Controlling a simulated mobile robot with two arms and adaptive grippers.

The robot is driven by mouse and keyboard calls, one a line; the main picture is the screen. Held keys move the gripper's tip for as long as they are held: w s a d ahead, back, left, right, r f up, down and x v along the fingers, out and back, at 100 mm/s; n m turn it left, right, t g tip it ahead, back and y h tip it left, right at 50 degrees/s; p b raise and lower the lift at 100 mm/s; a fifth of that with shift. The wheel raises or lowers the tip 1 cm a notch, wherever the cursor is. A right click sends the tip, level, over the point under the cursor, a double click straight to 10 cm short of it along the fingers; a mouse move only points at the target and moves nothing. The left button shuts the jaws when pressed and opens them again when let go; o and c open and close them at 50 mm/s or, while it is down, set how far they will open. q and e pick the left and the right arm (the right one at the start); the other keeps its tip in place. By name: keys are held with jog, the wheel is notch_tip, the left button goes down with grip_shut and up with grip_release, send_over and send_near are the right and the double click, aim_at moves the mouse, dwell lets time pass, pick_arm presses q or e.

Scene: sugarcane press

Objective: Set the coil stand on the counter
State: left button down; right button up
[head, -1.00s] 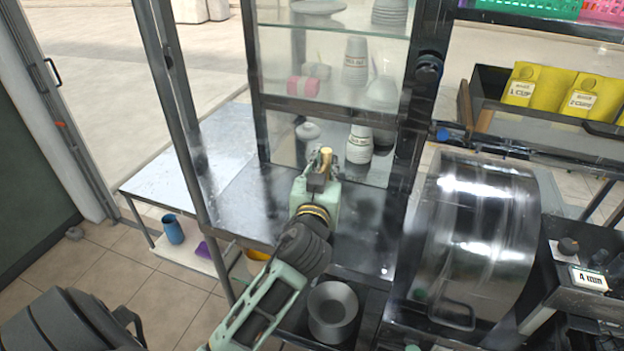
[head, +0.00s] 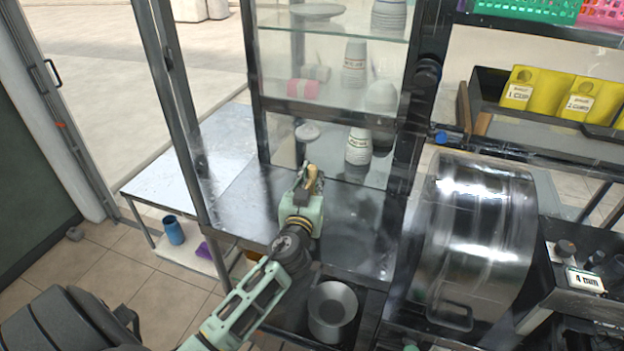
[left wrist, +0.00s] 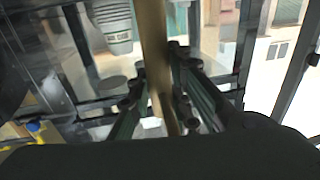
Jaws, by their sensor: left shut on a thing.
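My left gripper (head: 309,176) is in front of the glass cabinet and over the metal counter (head: 240,212). It is shut on a narrow brass-brown piece, which looks to be the coil stand (head: 314,186). In the left wrist view the coil stand (left wrist: 154,45) shows as a long bar between the two dark fingers (left wrist: 160,100). Most of its shape is hidden, and I cannot tell whether it touches the counter.
The glass cabinet holds stacked cups (head: 359,146) and a round grey piece (head: 307,132). A metal drum (head: 478,235) stands at the right. A grey bowl (head: 332,308) sits below the counter. The metal side table (head: 190,160) at the left looks clear.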

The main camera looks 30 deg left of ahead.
pick_arm(q)
jog(key=shift+r, duration=0.15)
jog(key=c, duration=1.6)
grip_release()
jog(key=shift+s+d+f, duration=0.2)
jog(key=shift+s, duration=0.15)
jog(key=b+v, duration=0.3)
jog(key=v, duration=0.7)
jog(key=shift+s, duration=0.15)
jog(key=shift+s+d+r, duration=0.15)
jog(key=shift+s+d, duration=0.1)
jog(key=shift+s, duration=0.25)
